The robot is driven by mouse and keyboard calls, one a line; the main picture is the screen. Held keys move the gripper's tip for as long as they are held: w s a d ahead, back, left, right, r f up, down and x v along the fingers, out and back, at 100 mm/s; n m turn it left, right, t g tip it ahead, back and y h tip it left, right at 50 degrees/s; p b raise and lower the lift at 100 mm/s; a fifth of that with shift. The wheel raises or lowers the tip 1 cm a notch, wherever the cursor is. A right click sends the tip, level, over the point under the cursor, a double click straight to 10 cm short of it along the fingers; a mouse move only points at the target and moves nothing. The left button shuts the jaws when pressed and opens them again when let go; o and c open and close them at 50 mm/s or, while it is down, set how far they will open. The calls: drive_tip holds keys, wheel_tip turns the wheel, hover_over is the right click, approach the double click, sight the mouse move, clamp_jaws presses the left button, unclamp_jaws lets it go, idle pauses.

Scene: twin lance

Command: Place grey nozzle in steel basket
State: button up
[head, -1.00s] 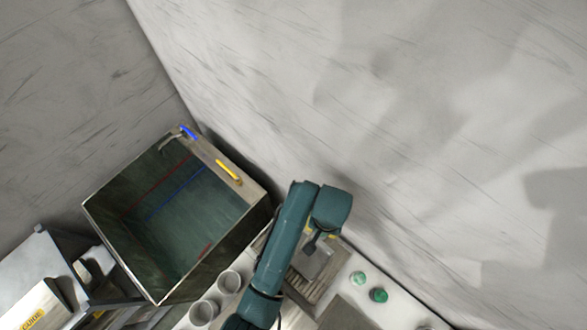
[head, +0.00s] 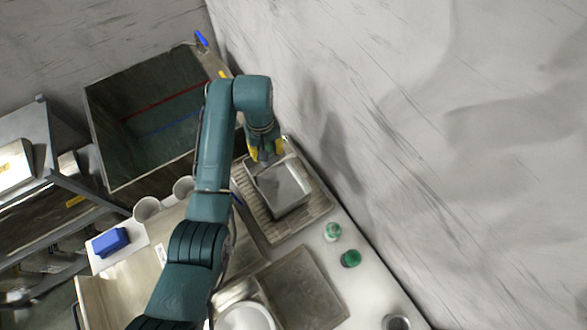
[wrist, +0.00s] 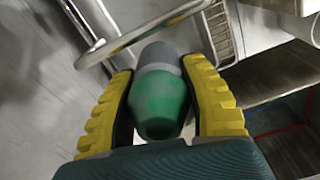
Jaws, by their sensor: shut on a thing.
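My gripper (head: 265,152) is shut on a nozzle with a grey end and a green body. In the wrist view the nozzle's green part (wrist: 160,103) sits between the yellow ribbed fingers, with its grey end pointing away from me. In the head view the gripper is at the upper edge of a shiny steel container (head: 288,186), which I take for the steel basket. It stands on a slatted board. Whether the nozzle touches the container cannot be told. In the wrist view a bent metal tube (wrist: 140,36) passes close to the grey end.
A large open tank (head: 150,165) stands to the left. Two light cups (head: 147,208) are below it. Two green-topped things (head: 333,231) stand on the white counter at right. A flat grey tray (head: 303,288) lies below. The wall is close on the right.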

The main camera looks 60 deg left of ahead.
drive_tip(key=f, duration=0.3)
drive_tip(key=f+b, duration=0.1)
drive_tip(key=f, duration=0.5)
drive_tip(key=shift+a+f+b, duration=0.3)
drive_tip(key=shift+a+f, duration=0.05)
drive_tip(key=shift+f, duration=0.2)
drive_tip(key=o, duration=1.2)
drive_tip(key=shift+c, duration=0.2)
wheel_tip(320, 180, up, 12)
drive_tip(key=shift+r+p, duration=0.2)
drive_tip(key=shift+p, duration=0.8)
